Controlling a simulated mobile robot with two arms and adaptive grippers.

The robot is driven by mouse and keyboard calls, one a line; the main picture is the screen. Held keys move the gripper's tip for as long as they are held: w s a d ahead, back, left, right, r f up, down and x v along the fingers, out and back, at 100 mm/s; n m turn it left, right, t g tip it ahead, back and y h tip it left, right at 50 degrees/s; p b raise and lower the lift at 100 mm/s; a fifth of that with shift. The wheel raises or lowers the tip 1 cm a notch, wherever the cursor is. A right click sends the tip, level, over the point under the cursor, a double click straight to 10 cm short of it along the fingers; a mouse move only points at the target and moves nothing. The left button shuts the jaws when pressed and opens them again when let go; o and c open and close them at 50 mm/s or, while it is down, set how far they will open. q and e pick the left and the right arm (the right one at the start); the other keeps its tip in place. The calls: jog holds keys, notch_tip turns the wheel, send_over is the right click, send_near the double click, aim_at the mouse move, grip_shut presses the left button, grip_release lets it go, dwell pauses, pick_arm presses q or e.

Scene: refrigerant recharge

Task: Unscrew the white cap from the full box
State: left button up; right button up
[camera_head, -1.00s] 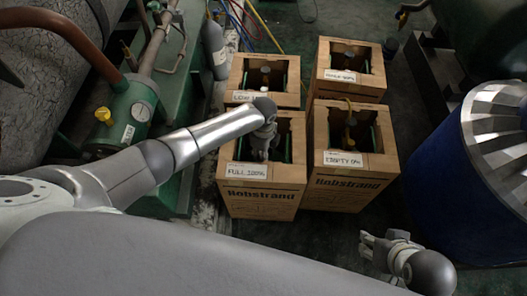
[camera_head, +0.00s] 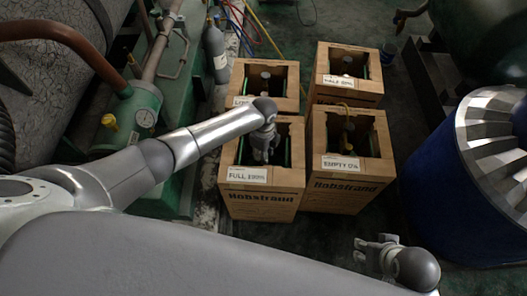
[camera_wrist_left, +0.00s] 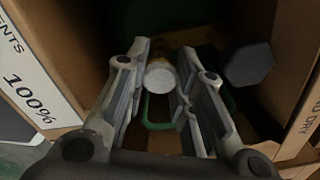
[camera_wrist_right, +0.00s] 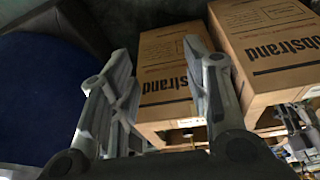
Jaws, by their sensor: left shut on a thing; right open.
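The full box (camera_head: 262,207) is an open-topped cardboard crate labelled "FULL 100%", in the front left of the group in the head view. My left gripper (camera_head: 264,152) reaches down into its top opening from the left. In the left wrist view the white cap (camera_wrist_left: 160,77) sits between the two fingers of my left gripper (camera_wrist_left: 160,72), which are shut on it. The bottle under the cap is mostly hidden in the dark box. My right gripper (camera_head: 366,249) is open and empty, well apart, at the lower right. Its fingers (camera_wrist_right: 158,60) also show open in the right wrist view.
The "EMPTY" box (camera_head: 345,196) stands right of the full box. Two more boxes stand behind, one labelled "HALF" (camera_head: 345,95). A large blue drum (camera_head: 440,190) is at the right. Green machinery with pipes (camera_head: 145,110) is at the left. Dark floor lies clear around my right gripper.

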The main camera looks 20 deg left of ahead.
pick_arm(q)
jog(key=shift+r+p, duration=0.45)
jog(key=shift+r, duration=0.05)
jog(key=shift+r+p, duration=0.3)
jog(key=shift+r, duration=0.05)
pick_arm(e)
notch_tip(320, 180, down, 6)
jog(key=shift+w, duration=0.3)
jog(key=shift+a, duration=0.1)
